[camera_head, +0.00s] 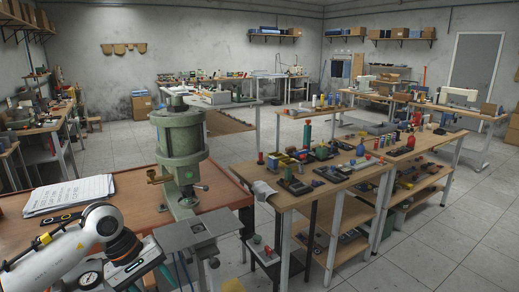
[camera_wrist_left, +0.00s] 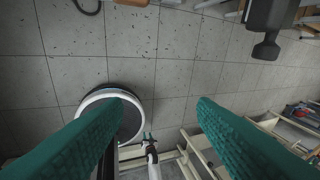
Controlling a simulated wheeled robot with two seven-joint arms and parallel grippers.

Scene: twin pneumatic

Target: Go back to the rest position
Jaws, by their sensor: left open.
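My left arm (camera_head: 65,250) comes in at the lower left of the head view, white with a dark wrist, over the near edge of the brown table. My left gripper (camera_wrist_left: 161,106) shows in the left wrist view as two green fingers spread wide apart. Nothing is between the fingers; the tiled floor shows below them.
A green pneumatic press (camera_head: 178,140) stands close to the right of my left arm. Papers (camera_head: 70,194) lie on the brown table (camera_head: 135,192). A wooden workbench (camera_head: 330,188) with several small parts stands at the right. Tiled floor (camera_head: 460,240) is free farther right.

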